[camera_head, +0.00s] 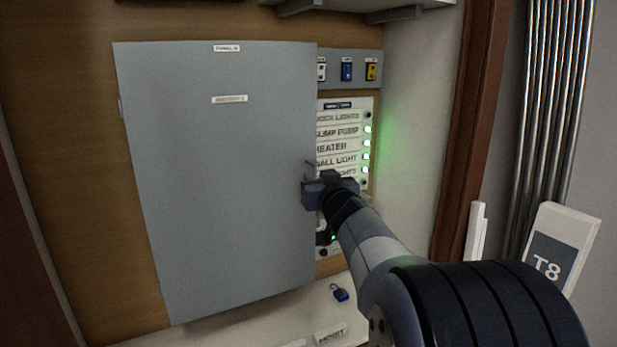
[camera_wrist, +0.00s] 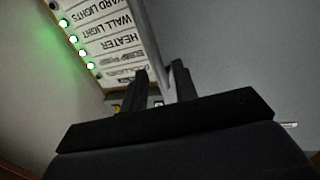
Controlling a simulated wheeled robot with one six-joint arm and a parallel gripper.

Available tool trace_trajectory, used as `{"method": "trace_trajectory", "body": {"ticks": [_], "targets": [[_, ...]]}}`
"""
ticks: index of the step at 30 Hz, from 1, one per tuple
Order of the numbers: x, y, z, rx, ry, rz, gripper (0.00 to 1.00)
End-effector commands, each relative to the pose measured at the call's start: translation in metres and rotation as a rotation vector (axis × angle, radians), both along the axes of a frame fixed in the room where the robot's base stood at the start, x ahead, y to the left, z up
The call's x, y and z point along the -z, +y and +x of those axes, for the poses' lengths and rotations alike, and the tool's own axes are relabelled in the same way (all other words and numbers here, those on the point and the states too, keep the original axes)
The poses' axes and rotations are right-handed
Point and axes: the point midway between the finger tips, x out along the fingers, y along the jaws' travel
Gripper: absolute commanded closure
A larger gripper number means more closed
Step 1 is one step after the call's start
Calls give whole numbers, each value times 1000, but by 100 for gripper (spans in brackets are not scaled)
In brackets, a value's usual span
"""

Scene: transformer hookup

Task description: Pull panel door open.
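The panel door (camera_head: 225,180) is a large grey sheet with two small white labels, hinged at its left side. It stands ajar, its free right edge in front of the panel. My gripper (camera_head: 322,185) is at that free edge, below mid-height. In the wrist view the fingers (camera_wrist: 161,80) are close together on either side of the door edge, with the door face (camera_wrist: 250,50) to the right. They look shut on the edge, though the contact itself is partly hidden.
Behind the door is a white breaker strip (camera_head: 343,117) with labelled rows and green lights. Switches (camera_head: 347,70) sit above it. A T8 sign (camera_head: 550,250) and metal pipes (camera_head: 548,110) stand at the right.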

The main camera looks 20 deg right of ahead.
Motion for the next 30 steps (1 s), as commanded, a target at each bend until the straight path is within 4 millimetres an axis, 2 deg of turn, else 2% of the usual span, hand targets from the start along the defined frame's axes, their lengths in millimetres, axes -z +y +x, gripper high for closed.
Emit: {"method": "trace_trajectory", "body": {"ticks": [1, 6, 18, 28, 30], "targets": [[1, -1, 8, -2, 1, 0, 72], [0, -4, 24, 0, 1, 0, 72], [0, -5, 30, 0, 1, 0, 72], [0, -5, 30, 0, 0, 0, 98], [0, -5, 30, 0, 0, 0, 100]]}}
